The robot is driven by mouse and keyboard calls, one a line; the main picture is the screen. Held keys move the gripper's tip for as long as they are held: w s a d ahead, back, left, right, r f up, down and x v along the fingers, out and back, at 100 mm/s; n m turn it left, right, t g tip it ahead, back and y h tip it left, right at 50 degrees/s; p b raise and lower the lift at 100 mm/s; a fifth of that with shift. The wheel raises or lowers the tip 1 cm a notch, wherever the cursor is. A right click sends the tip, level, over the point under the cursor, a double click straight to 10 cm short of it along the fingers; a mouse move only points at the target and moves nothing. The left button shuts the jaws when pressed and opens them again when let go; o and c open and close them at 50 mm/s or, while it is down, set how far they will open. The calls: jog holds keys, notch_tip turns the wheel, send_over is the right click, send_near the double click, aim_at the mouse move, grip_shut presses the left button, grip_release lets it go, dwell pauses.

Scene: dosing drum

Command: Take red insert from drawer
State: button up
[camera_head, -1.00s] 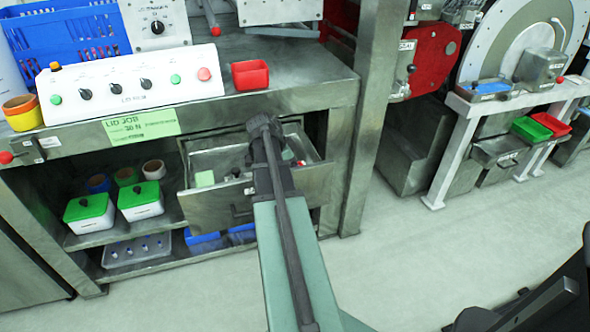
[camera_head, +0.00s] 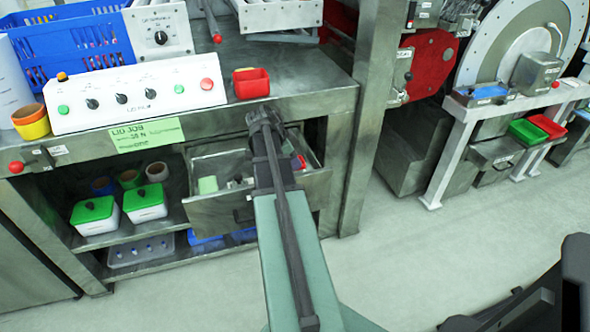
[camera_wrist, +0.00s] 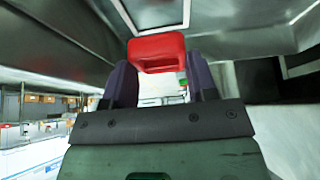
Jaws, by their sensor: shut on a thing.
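The red insert (camera_wrist: 157,50) is a red block with rounded edges, between the two dark fingers of my gripper (camera_wrist: 160,78) in the wrist view. My gripper is shut on it. In the head view, the metal drawer (camera_head: 232,213) stands pulled out below the bench top, and my arm reaches over it. My wrist hides the fingers there. A small red piece (camera_head: 302,161) shows just right of my arm over the drawer; I cannot tell for sure that it is the held insert.
A pale green piece (camera_head: 208,185) lies in the drawer's left part. A red bin (camera_head: 251,83) and a white control box (camera_head: 130,92) stand on the bench above. A steel post (camera_head: 365,130) rises right of the drawer. White boxes with green lids (camera_head: 95,215) stand on the shelf at left.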

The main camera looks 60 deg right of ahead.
jog(key=shift+r+p, duration=2.8)
jog(key=shift+r, duration=0.35)
jog(key=shift+f, duration=0.1)
